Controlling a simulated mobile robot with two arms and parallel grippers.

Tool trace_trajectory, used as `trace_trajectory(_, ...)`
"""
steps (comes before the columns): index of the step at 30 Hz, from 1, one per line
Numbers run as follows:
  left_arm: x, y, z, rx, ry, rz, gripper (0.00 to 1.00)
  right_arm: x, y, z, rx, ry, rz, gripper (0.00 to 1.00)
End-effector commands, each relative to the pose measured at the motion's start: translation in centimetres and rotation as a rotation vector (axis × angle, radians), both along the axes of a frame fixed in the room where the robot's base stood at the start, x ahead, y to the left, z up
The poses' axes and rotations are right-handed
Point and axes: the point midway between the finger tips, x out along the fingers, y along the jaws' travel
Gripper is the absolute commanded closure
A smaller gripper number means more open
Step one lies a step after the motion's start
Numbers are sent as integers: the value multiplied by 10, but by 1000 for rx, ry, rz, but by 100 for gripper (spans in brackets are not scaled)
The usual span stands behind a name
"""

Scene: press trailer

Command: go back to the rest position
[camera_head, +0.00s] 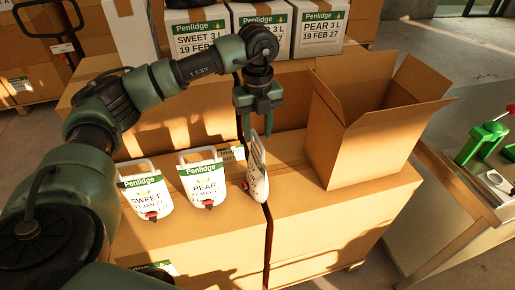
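My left gripper (259,133) points down with its two fingers apart, over the top of a white Penlidge pouch (258,172) seen nearly edge-on. The pouch's top reaches up close to the fingertips; whether they touch is unclear. Its lower end is at the carton top, near the seam. Two more white pouches stand to its left on the cartons, a PEAR pouch (204,181) and a SWEET pouch (145,192), each with a red and black tap. My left arm comes in from the left and arches over them. My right gripper is not in view.
An open, seemingly empty carton (362,150) stands right of the gripper on the large cartons (312,222). White Penlidge boxes (318,32) line the back. A bench (455,195) with a green device (483,142) is at the right. Bare carton top lies in front.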

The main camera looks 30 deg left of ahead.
Motion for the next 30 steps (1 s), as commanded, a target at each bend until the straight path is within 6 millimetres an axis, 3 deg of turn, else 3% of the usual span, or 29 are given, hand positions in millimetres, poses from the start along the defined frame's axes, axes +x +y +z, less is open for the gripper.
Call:
trace_trajectory(1,0,0,-16,0,2,0,60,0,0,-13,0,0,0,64)
trace_trajectory(6,0,0,-33,-1,1,1,60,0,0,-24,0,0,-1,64)
trace_trajectory(19,0,0,-38,0,0,1,60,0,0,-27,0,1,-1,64)
trace_trajectory(24,0,0,-38,0,0,1,100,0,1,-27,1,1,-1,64)
trace_trajectory(30,0,0,-38,0,0,1,100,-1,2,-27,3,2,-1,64)
